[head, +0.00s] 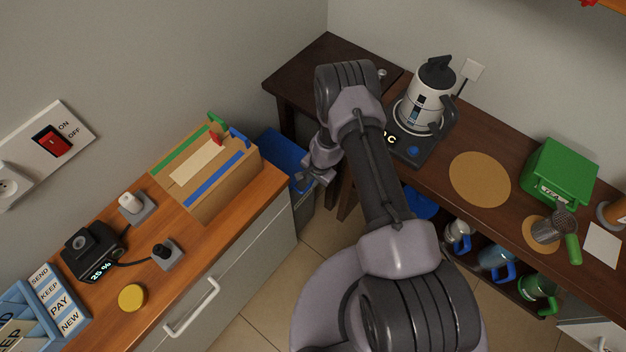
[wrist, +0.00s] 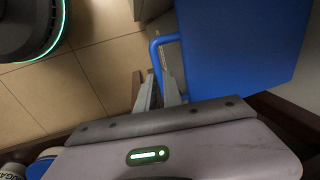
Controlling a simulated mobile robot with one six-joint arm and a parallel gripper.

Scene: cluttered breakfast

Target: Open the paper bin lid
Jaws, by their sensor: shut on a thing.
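The paper bin stands in the gap between the wooden counter and the dark tables, with a blue lid (head: 280,152) and a darker body (head: 304,212). In the wrist view the blue lid (wrist: 240,45) fills the upper right, and its blue bar handle (wrist: 154,52) juts out to the left. My gripper (head: 302,183) is at the lid's front edge. In the wrist view my gripper (wrist: 157,78) is shut on the handle. The lid looks closed or nearly so. My arm hides part of the bin's right side.
A wooden sorting box (head: 205,170) stands on the counter left of the bin. A dark side table (head: 318,68) is behind it. A kettle (head: 430,95) stands on the bench at right. Open tiled floor (head: 262,318) lies in front.

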